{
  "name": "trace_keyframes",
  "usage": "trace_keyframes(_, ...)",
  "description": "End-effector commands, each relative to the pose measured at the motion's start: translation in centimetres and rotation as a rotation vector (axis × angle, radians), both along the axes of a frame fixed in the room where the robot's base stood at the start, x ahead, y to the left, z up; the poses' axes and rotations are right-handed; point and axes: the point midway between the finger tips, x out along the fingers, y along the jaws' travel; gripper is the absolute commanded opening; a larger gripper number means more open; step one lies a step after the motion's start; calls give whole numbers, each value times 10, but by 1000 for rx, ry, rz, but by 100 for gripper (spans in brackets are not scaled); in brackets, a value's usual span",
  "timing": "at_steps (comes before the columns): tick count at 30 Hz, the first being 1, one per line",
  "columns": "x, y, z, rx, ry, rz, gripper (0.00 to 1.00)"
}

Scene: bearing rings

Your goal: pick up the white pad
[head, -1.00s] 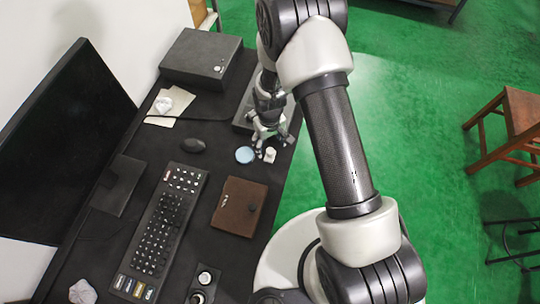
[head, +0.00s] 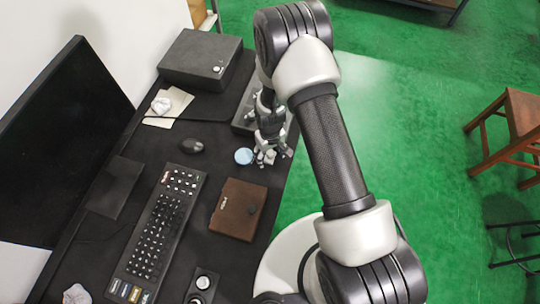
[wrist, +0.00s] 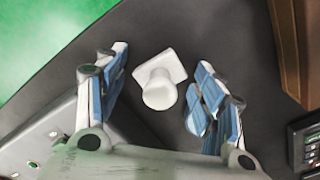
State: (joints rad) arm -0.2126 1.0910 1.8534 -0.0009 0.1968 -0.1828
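The white pad (wrist: 160,80) has a squarish plate and a round knob; it sits on the dark desk (wrist: 235,60). In the wrist view it lies between the two blue-lined fingers of my gripper (wrist: 163,60), with a gap on each side. The gripper is open and its fingers do not touch the pad. In the head view my gripper (head: 271,150) is low over the desk's right edge, and the small white pad (head: 267,158) shows at its fingertips, partly hidden.
A light blue disc (head: 243,156) lies just left of the gripper. A brown notebook (head: 238,208) is nearer, with a keyboard (head: 160,230) and mouse (head: 192,146) to the left. A grey tray (head: 243,118) and a black box (head: 200,58) are behind.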

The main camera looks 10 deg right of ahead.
Motion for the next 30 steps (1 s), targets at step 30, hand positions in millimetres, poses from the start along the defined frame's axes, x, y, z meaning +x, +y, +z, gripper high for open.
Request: trace_keyframes(30,1,0,25,1,-3,0,25)
